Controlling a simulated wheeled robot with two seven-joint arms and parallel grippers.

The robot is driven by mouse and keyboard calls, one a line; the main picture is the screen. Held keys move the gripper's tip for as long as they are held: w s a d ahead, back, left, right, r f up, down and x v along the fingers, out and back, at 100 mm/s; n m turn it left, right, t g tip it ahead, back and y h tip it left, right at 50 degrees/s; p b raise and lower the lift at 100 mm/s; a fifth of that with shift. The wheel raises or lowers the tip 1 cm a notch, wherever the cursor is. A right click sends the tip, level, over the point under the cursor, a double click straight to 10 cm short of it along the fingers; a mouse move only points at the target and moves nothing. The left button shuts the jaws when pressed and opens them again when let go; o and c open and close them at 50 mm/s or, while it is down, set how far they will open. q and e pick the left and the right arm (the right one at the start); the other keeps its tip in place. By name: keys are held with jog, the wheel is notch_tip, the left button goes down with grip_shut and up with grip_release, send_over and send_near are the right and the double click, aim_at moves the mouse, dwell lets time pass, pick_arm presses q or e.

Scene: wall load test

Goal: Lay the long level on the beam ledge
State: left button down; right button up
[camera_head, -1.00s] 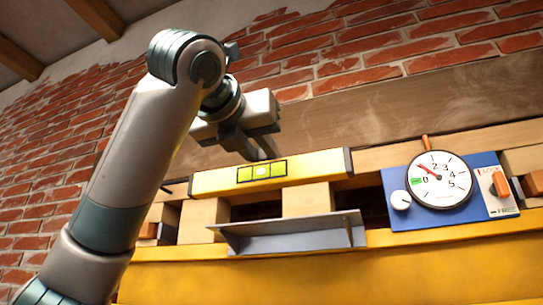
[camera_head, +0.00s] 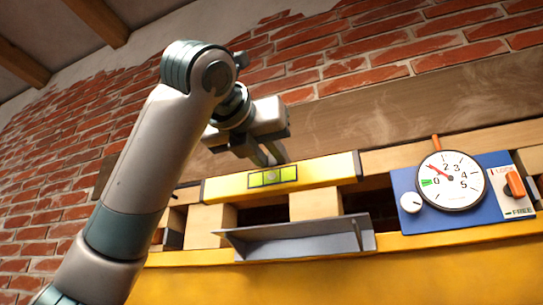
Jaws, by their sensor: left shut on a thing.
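The long level is a yellow bar (camera_head: 325,172) with a green vial window (camera_head: 272,177) and dark end caps. It lies nearly level across the front of pale wooden blocks, and whether it rests on them I cannot tell. My left gripper (camera_head: 271,160) reaches down from above and is shut on the level's upper edge near the vial. The fingertips are partly hidden at the level. The long wooden beam (camera_head: 400,110) runs along the brick wall behind, with a lighter wooden strip (camera_head: 405,157) below it. My right gripper is not in view.
A grey metal shelf (camera_head: 295,240) juts out below the level. At right is a blue panel (camera_head: 408,182) with a dial (camera_head: 452,180), its needle near 0, and an orange lever (camera_head: 515,185) between LOCK and FREE markings. A yellow surface (camera_head: 350,275) fills the bottom.

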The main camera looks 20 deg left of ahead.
pick_arm(q)
jog(key=shift+w+d+f, duration=0.1)
jog(key=shift+w+f, duration=0.1)
jog(key=shift+w, duration=1.6)
jog(key=shift+w+d+f+p, duration=0.15)
jog(key=shift+w+p, duration=0.2)
jog(key=shift+w, duration=1.15)
jog(key=shift+w+a+f+p, duration=0.15)
jog(key=shift+w+p, duration=0.25)
jog(key=shift+w, duration=1.05)
jog(key=shift+w+d+f+p, duration=0.15)
jog(key=shift+w+p, duration=0.2)
jog(key=shift+w, duration=1.4)
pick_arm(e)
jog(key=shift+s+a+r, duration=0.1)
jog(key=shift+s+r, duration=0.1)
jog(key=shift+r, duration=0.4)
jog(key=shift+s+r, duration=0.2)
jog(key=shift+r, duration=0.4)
pick_arm(q)
jog(key=shift+f+b, duration=0.45)
jog(key=shift+f, duration=0.25)
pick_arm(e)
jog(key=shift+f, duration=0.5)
pick_arm(q)
jog(key=c, duration=1.5)
grip_release()
jog(key=shift+c, duration=0.2)
